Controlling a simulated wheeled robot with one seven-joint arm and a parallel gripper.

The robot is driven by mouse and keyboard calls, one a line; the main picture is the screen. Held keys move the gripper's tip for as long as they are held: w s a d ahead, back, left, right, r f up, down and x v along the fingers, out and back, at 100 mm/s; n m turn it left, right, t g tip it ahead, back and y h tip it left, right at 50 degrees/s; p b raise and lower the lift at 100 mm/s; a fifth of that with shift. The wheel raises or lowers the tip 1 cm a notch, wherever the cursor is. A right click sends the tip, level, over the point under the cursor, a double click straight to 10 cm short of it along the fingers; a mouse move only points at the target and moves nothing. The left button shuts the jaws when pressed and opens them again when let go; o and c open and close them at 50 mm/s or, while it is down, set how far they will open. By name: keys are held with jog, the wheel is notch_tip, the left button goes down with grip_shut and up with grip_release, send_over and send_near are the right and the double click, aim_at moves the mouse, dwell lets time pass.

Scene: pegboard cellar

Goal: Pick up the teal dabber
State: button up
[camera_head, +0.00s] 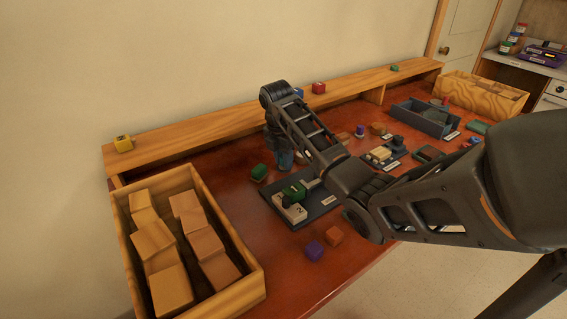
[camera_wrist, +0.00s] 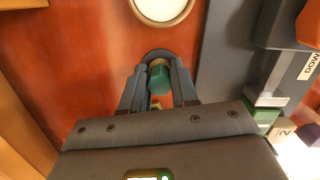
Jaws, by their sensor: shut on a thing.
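The teal dabber (camera_wrist: 159,78) is between the two fingers of my gripper (camera_wrist: 158,88) in the wrist view. The fingers are shut on it, and their sides hide part of it. In the head view my gripper (camera_head: 284,160) points down over the red-brown table, behind the dark tray with the numbered block. The dabber cannot be clearly told apart from the fingers there. Whether it touches the table is unclear.
A wooden crate (camera_head: 257,278) of wooden blocks stands at the left. A dark tray (camera_head: 322,208) with a green piece and a pale numbered block (camera_head: 292,212) is close to my gripper. Purple (camera_head: 314,250) and orange (camera_head: 334,235) blocks lie in front. A wooden ledge (camera_head: 220,121) runs behind.

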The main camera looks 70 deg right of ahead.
grip_shut()
jog(key=shift+r, duration=0.6)
jog(key=r, duration=0.2)
jog(key=s+r, duration=0.1)
jog(key=shift+d+r+b, duration=0.25)
jog(key=shift+d+b, duration=0.05)
jog(key=shift+d, duration=0.05)
jog(key=s+d+r+p, duration=0.4)
jog(key=s+r, duration=0.2)
jog(key=s, duration=0.3)
jog(key=shift+s+d+r, duration=0.15)
jog(key=shift+d, duration=0.2)
jog(key=shift+o, duration=1.1)
grip_release()
jog(key=c, duration=0.4)
